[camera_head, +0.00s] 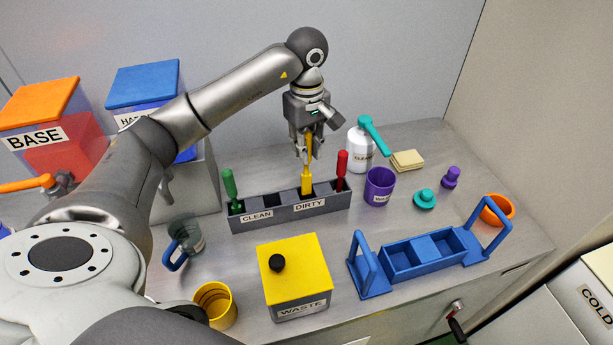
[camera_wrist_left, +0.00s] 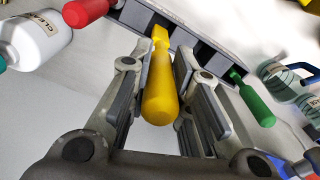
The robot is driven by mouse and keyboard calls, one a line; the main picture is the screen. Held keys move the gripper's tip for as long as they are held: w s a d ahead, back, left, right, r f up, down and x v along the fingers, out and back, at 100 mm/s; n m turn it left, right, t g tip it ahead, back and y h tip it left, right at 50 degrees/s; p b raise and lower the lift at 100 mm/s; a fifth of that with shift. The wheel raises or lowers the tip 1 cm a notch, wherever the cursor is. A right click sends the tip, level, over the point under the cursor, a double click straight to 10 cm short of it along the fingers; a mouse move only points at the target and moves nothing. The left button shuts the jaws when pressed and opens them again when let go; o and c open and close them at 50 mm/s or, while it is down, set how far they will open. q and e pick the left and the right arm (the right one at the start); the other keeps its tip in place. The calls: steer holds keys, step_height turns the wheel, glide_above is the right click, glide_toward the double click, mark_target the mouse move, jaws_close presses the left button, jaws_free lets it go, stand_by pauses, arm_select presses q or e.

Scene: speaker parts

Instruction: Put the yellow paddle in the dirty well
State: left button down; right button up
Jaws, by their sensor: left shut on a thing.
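The yellow paddle (camera_head: 307,181) hangs upright, handle up, from my left gripper (camera_head: 307,152), which is shut on its handle. Its lower end is at the dirty side of the grey rack (camera_head: 285,216), behind the DIRTY label; I cannot tell how deep it reaches into the well. In the left wrist view the yellow handle (camera_wrist_left: 160,88) lies between the two fingers (camera_wrist_left: 152,105), with the rack (camera_wrist_left: 205,42) beyond. A red-handled paddle (camera_head: 342,170) stands at the rack's right end. A green-handled paddle (camera_head: 230,188) stands at the left, CLEAN end. My right gripper is not in view.
A white bottle (camera_head: 358,150) with a teal top and a purple cup (camera_head: 379,187) stand right of the rack. In front are a yellow-lidded WASTE box (camera_head: 296,270), a blue carrier (camera_head: 424,254) and a glass jug (camera_head: 187,237). A yellow cup (camera_head: 215,304) stands near the front edge.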

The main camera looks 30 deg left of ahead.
mark_target(306, 174)
arm_select(q)
step_height(306, 174, down, 3)
steer(key=shift+r+p, duration=0.1)
steer(key=shift+p, duration=0.2)
step_height(306, 174, down, 3)
steer(key=shift+f+p, duration=0.2)
steer(key=shift+p, duration=0.25)
steer(key=shift+f, duration=0.15)
steer(key=c, duration=1.3)
jaws_free()
steer(key=shift+c, duration=0.2)
